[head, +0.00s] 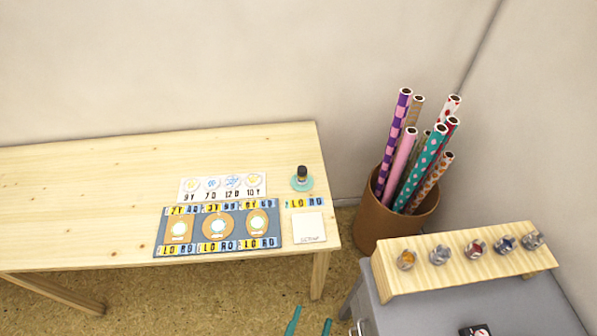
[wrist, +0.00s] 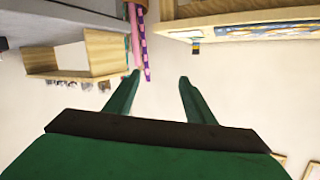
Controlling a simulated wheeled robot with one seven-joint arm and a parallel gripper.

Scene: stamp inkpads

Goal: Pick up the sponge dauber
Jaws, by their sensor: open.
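A small dark cylinder with a pale band, which looks like the sponge dauber (head: 302,173), stands upright on a round teal dish (head: 302,186) near the right end of the wooden table (head: 80,190). My gripper (head: 310,326) shows only as two green fingertips at the bottom edge of the head view, in front of and well below the tabletop. In the wrist view my gripper (wrist: 160,78) is open, with nothing between its fingers. I cannot make out the dauber clearly in the wrist view.
A blue-grey mat (head: 160,240) with round pads and letter strips lies left of the dish, with a white card (head: 310,228) beside it. A brown bin (head: 390,232) of wrapping rolls stands right of the table. A wooden rack (head: 400,288) with several jars sits on a grey cabinet.

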